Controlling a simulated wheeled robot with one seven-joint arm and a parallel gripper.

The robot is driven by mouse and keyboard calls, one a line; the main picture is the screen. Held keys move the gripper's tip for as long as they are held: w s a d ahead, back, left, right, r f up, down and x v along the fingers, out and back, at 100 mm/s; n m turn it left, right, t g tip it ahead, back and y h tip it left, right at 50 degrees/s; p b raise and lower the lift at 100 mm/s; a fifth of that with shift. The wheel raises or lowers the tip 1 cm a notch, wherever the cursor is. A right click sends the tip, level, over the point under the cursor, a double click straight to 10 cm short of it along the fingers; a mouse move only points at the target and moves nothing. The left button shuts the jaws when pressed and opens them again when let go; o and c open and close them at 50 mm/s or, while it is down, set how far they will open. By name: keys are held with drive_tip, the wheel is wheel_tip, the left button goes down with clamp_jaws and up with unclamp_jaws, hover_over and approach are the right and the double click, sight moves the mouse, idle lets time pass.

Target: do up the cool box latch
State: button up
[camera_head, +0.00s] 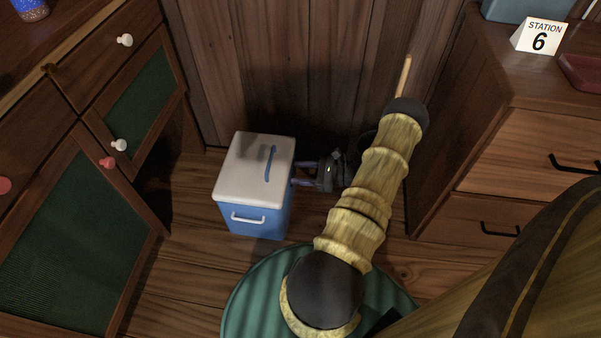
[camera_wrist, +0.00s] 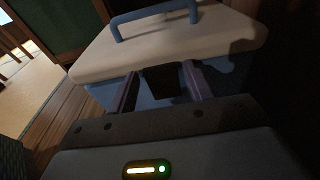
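The cool box (camera_head: 262,215) stands on the wooden floor, blue with a closed-looking white lid (camera_head: 241,178) and a blue lid handle (camera_head: 270,163). In the wrist view the pale lid (camera_wrist: 240,30) fills the top, over the blue side wall. A dark block (camera_wrist: 162,84), which looks like the latch, sits just under the lid's edge; I cannot tell whether it is fastened. My gripper (camera_head: 296,174) is at the box's right side. In the wrist view its two purple fingers are apart, one on each side of the dark block. Contact is unclear.
A dark wooden cabinet with green panels (camera_head: 60,240) stands left of the box. A drawer unit (camera_head: 530,150) with a "Station 6" card (camera_head: 540,38) stands right. A plank wall (camera_head: 270,60) is close behind. Floor (camera_head: 190,270) is clear in front and left.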

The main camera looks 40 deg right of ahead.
drive_tip(key=shift+o, duration=0.8)
drive_tip(key=p+v, duration=0.5)
drive_tip(key=v, duration=0.7)
drive_tip(key=shift+w, duration=0.1)
